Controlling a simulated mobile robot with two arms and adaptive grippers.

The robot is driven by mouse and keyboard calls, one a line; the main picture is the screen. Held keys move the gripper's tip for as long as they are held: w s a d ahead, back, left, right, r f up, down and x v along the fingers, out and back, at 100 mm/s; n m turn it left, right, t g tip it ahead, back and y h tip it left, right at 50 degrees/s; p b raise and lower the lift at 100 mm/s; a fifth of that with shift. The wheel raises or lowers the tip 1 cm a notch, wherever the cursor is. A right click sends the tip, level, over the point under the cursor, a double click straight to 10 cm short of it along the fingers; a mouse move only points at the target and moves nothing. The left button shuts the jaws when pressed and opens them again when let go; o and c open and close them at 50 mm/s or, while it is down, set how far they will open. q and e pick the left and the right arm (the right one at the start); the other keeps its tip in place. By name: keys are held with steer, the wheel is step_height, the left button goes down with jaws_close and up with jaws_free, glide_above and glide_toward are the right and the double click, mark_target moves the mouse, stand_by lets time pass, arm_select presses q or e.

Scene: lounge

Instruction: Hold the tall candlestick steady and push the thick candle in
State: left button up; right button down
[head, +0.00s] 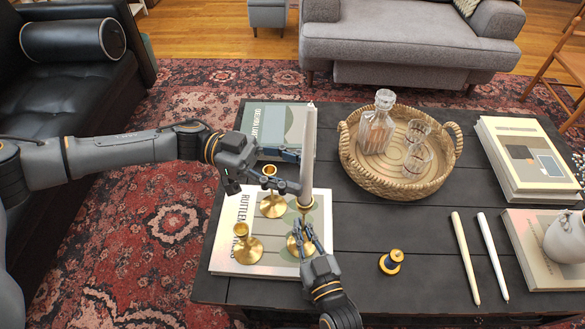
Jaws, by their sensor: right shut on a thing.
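The tall brass candlestick (304,204) stands on a book at the table's left side, its stem partly hidden by my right gripper. My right gripper (307,232) comes from the front and is shut on this candlestick low down. The thick pale candle (309,140) stands nearly upright, its lower end at the candlestick's cup; how deep it sits I cannot tell. My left gripper (297,172) is beside the candle at its left, fingers spread apart; whether a finger touches the candle is unclear.
Two other brass candlesticks (272,206) (248,250) stand close by on the pale book (228,228). A wicker tray (385,189) holds a decanter and glasses. A spool (391,262), two slim candles (464,255) (492,255) and books (528,160) lie to the right.

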arm_select(q)
steer(key=v, duration=1.2)
arm_select(e)
steer(key=c, duration=1.4)
jaws_free()
steer(key=shift+o, duration=0.2)
